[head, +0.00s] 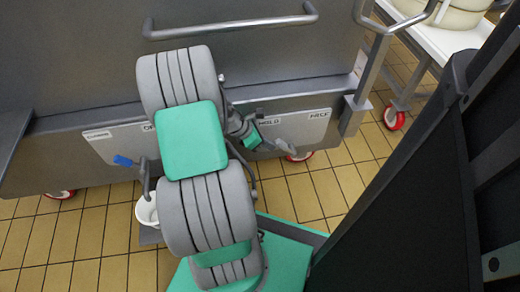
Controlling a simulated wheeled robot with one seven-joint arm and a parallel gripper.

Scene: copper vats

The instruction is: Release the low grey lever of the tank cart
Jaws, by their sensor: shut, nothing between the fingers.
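The tank cart (70,70) is a large grey metal body with a pale label plate (318,117) along its lower edge. A low light grey lever (285,147) sticks out below the right part of this plate. My gripper (262,144) is just left of the lever, dark with a green patch, and it is shut with nothing held. Whether its fingertips touch the lever, I cannot tell. My arm hides the middle of the plate and part of the cart's lower edge.
A bar handle (232,27) crosses the cart's front. Red-wheeled casters (394,118) and a white table (437,38) are at right. Tiled floor is open at lower left.

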